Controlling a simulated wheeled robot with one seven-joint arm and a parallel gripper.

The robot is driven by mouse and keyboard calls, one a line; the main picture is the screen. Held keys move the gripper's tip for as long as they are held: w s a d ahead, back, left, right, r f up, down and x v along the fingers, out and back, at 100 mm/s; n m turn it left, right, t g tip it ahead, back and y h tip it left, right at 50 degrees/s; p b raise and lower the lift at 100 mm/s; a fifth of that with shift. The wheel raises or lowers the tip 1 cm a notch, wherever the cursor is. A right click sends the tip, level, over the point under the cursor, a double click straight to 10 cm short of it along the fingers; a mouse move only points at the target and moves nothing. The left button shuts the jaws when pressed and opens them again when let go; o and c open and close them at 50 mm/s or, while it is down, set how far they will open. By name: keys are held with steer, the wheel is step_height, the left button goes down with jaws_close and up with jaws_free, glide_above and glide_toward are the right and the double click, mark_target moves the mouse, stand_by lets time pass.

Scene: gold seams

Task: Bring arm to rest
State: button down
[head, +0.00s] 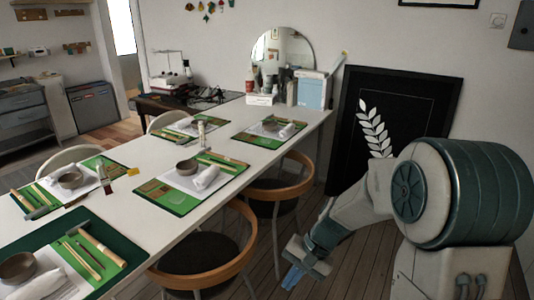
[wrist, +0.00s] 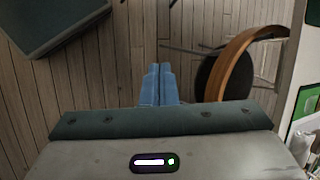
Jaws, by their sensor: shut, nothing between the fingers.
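My arm reaches down on the right of the head view, in front of the wooden floor. My gripper (head: 293,277) has blue fingers and hangs low beside the chairs, clear of the table. In the wrist view my gripper (wrist: 159,68) points at the floor, with its two blue fingers together and nothing between them. No object is in contact with the fingers.
A long white table (head: 130,163) carries green mats, bowls and tools. Two wooden chairs (head: 250,245) (head: 303,165) stand at its near side, left of my gripper. A black framed picture (head: 420,100) leans on the wall. Bare floor (wrist: 100,80) lies below my gripper.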

steer(key=s+d+r+n+t+h+p, duration=0.2)
steer(key=s+d+r+p, duration=0.2)
steer(key=r, duration=0.6)
steer(key=s+d+r+n+t+h+p, duration=0.2)
steer(key=s+d+r+h+p, duration=0.1)
steer(key=s+r, duration=0.6)
steer(key=shift+s+d+r+h+p, duration=0.3)
steer(key=shift+d+r+p, duration=0.4)
steer(key=shift+d, duration=0.35)
steer(key=shift+a, duration=0.1)
